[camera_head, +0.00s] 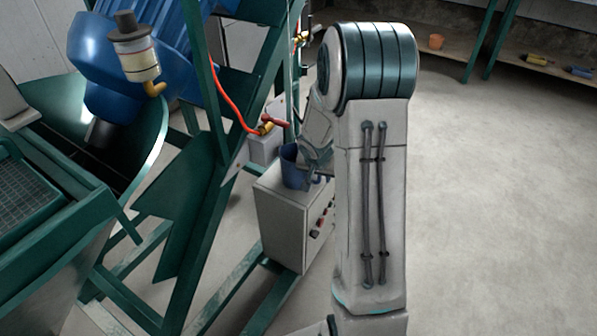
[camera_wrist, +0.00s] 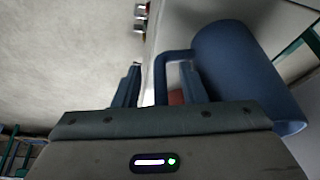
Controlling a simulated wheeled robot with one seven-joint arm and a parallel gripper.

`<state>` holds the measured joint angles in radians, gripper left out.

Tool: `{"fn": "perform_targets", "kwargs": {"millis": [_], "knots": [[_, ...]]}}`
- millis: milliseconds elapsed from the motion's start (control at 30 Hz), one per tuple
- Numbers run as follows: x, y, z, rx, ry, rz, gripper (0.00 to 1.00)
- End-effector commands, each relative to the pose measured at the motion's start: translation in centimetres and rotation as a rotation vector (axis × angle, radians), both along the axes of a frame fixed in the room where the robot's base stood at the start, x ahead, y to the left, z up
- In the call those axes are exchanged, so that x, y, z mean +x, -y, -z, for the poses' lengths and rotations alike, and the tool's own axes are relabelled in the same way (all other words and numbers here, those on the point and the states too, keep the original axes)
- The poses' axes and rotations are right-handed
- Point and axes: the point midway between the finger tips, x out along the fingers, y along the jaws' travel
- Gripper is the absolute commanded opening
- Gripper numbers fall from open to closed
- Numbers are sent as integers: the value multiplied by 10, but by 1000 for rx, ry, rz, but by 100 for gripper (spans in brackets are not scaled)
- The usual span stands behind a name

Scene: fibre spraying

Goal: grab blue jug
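The blue jug (camera_head: 291,170) stands on top of a grey control box (camera_head: 283,228) in the head view. In the wrist view the jug (camera_wrist: 240,70) fills the right side, with its handle (camera_wrist: 176,57) reaching left toward my fingers. My gripper (camera_wrist: 160,88) is open, with one finger left of the handle's outer bar and the other between that bar and the jug's body. I cannot tell whether either finger touches the handle. In the head view my gripper (camera_head: 318,172) is at the jug's right side, partly hidden by my arm.
Green frame beams and a blue machine (camera_head: 160,45) crowd the left. A red hose (camera_head: 228,100) hangs to a valve behind the jug. Switches (camera_head: 322,218) are on the box's right face.

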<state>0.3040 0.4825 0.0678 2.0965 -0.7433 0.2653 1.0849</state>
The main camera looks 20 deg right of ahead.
Motion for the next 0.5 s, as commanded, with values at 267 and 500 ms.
{"fn": "perform_targets", "kwargs": {"millis": [267,500], "knots": [[0,0,-1,0,0,0,5],[1,0,-2,0,4,0,0]]}}
